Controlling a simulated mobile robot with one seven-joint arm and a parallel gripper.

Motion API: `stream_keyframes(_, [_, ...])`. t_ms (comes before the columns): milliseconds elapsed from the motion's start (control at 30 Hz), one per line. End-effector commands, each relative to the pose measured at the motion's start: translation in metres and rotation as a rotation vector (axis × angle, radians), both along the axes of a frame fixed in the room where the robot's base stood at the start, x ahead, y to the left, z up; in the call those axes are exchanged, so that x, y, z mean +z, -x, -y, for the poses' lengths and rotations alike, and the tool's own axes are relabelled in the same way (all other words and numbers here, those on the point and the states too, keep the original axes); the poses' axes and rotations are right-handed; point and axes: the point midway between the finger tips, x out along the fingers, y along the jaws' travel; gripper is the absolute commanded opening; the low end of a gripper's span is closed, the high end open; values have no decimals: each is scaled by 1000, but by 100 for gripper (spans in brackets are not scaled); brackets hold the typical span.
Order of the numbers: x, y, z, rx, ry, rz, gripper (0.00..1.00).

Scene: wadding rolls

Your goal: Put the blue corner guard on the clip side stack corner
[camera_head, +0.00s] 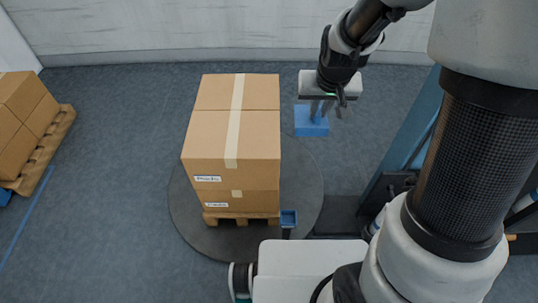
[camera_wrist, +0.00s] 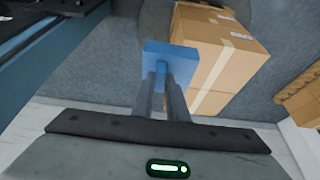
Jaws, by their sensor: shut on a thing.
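My gripper (camera_head: 321,107) is shut on the blue corner guard (camera_head: 311,124), to the right of the box stack and near its far end in the head view. In the wrist view the guard (camera_wrist: 168,54) shows as a flat blue plate at the tips of my gripper (camera_wrist: 164,78). The stack (camera_head: 231,135) is brown cartons with pale tape, on a wooden pallet (camera_head: 241,216). The guard appears apart from the stack, with floor visible between them in the head view. A small blue fitting (camera_head: 289,218) is by the stack's near right corner; I cannot tell whether it is the clip.
The pallet stands on a round dark turntable (camera_head: 188,216). Another carton stack (camera_head: 18,120) on a pallet (camera_head: 40,150) is at the far left. A pale wall (camera_head: 170,28) runs along the back. A blue upright frame (camera_head: 405,137) is at right.

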Motion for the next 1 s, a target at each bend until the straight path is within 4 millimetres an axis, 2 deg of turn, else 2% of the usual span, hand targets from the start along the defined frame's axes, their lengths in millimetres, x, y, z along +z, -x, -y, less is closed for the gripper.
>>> stream_keyframes(33, [-32,-9,-7,6,1,-1,0])
stream_keyframes(400, [-135,-63,-61,7,1,0,0])
stream_keyframes(533, [-160,-76,-77,5,2,1,0])
stream_keyframes(700, [-177,-86,-90,1,2,4,0])
stream_keyframes(867, [-194,-88,-93,0,2,1,0])
stream_keyframes(1000, [-221,-88,-93,0,3,0,0])
